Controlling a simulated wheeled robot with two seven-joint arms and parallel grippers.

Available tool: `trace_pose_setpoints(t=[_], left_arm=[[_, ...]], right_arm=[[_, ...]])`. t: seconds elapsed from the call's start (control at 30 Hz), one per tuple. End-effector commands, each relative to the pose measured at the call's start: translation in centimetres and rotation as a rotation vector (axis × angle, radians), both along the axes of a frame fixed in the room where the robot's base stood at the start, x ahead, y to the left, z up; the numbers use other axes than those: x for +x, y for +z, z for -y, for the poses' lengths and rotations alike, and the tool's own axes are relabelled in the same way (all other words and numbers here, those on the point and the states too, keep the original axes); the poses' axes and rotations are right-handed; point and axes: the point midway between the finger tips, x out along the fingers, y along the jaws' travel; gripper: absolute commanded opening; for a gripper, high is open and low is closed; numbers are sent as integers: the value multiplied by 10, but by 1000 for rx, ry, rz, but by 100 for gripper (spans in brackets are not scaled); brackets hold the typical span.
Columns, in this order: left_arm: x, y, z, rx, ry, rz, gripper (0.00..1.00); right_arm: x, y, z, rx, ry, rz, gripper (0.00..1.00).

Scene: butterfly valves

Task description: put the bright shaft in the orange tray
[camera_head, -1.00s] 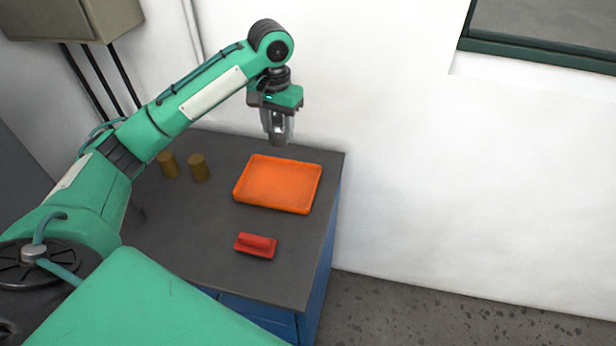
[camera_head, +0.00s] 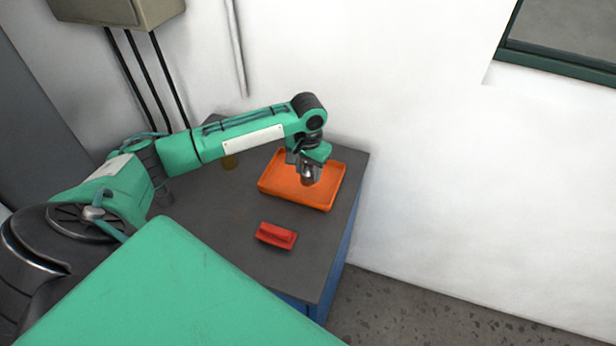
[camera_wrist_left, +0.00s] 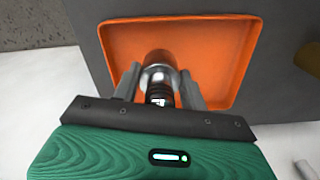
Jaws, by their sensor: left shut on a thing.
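The orange tray (camera_head: 331,196) lies on the dark tabletop near its far right corner, and it also shows in the left wrist view (camera_wrist_left: 235,60). My left gripper (camera_head: 309,180) is over the tray, pointing down. Its two grey fingers are shut on the bright shaft (camera_wrist_left: 158,72), a silvery metal piece with a dark end. The shaft lies between the fingers and in front of the tray floor in the wrist view. I cannot tell whether it touches the tray. My right gripper is not in view.
A red block (camera_head: 276,236) lies on the dark table (camera_head: 215,225) in front of the tray. The white wall is close behind the tray. The table's front middle is clear.

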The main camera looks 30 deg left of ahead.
Motion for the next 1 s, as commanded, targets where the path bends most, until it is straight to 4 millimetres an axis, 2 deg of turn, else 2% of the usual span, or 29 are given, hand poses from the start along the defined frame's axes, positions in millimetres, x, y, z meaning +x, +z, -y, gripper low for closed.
trace_pose_setpoints(t=[0.3, 0.7, 0.73, 0.83, 1.0], left_arm=[[0, -35, 0, -1, -1, 1, 0], [0, -40, 0, -1, 0, 1, 0], [-1, -42, 0, 0, 0, -1, 47], [-1, -42, 0, 0, -1, -1, 65], [-1, -42, 0, 0, -1, -1, 65]], right_arm=[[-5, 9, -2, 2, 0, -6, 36], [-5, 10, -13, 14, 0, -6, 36], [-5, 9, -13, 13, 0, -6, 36], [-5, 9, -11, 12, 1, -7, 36], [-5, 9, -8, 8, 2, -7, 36]])
